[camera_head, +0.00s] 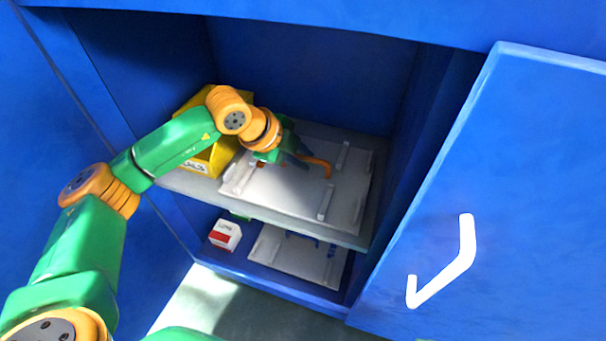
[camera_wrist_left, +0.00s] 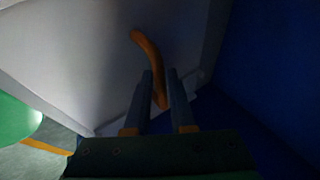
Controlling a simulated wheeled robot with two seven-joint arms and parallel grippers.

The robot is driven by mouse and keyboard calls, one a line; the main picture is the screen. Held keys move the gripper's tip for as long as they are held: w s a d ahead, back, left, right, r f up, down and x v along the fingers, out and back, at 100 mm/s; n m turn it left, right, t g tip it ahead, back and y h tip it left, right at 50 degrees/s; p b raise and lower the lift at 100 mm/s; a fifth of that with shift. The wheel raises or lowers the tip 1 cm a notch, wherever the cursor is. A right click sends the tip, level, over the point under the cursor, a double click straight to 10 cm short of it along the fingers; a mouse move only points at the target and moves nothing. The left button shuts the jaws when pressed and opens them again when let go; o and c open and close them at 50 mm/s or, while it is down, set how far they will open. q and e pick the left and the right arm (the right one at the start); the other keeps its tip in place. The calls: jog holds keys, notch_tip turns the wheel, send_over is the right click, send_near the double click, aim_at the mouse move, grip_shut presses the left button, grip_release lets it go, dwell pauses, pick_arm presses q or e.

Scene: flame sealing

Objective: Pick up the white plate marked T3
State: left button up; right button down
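A white plate (camera_head: 285,195) with raised white bars and an orange handle (camera_head: 322,166) lies on the upper shelf of a blue cabinet. A second white plate (camera_head: 282,257) with a blue handle lies on the lower shelf. I cannot read a T3 mark on either. My left gripper (camera_head: 301,156) is over the upper plate, close to the orange handle. In the left wrist view its fingers (camera_wrist_left: 160,76) are apart, with the lower end of the orange handle (camera_wrist_left: 148,50) showing in the gap between them. Contact with the handle is not clear. My right gripper is not in view.
A yellow box (camera_head: 214,156) stands left of the upper plate, close to my left forearm. A small white and red box (camera_head: 225,235) stands on the lower shelf. The cabinet door (camera_head: 510,190) with a white handle (camera_head: 466,245) is swung open at the right.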

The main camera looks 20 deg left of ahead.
pick_arm(q)
grip_shut()
jog(key=shift+d, duration=0.1)
dwell(1.3)
